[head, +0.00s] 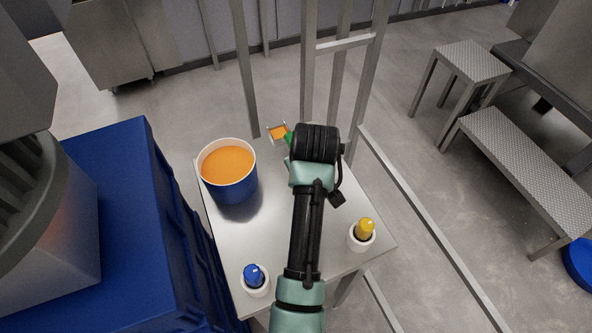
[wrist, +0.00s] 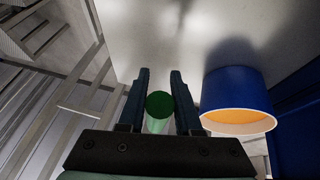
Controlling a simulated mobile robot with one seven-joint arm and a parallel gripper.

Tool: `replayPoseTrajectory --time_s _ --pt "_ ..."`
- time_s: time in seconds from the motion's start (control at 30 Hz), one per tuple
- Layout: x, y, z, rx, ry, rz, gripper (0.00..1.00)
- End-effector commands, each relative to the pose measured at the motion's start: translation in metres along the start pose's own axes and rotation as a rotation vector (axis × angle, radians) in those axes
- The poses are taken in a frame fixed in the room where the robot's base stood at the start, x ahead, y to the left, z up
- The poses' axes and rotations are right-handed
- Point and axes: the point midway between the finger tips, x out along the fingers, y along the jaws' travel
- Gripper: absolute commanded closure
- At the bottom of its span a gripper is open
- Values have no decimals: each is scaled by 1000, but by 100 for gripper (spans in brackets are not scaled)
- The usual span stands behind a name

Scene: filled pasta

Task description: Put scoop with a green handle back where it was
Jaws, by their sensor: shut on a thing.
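The scoop with a green handle shows in the head view as a bit of green handle (head: 288,138) and a metal scoop head with orange stuff in it (head: 278,132), just beyond the far edge of the steel table. My gripper (wrist: 159,76) is shut on the green handle (wrist: 160,104), which shows end-on between the two fingers in the wrist view. In the head view my wrist hides the fingers and most of the handle. Two white holders stand on the table: one (head: 256,288) with a blue-handled tool, one (head: 362,241) with a yellow-handled tool.
A blue bucket (head: 232,187) of orange filling stands on the steel table (head: 222,232), left of my arm; it also shows in the wrist view (wrist: 236,90). Metal posts (head: 307,60) rise behind the table. A large blue crate (head: 110,190) stands left.

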Motion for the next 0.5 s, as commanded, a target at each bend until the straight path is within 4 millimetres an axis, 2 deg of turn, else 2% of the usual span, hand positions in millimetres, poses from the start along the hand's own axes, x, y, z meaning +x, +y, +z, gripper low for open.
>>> replayPoseTrajectory --time_s 0.1,0.5 --pt "16 -4 8 -1 0 -1 100" --pt "56 -12 27 1 2 0 100"
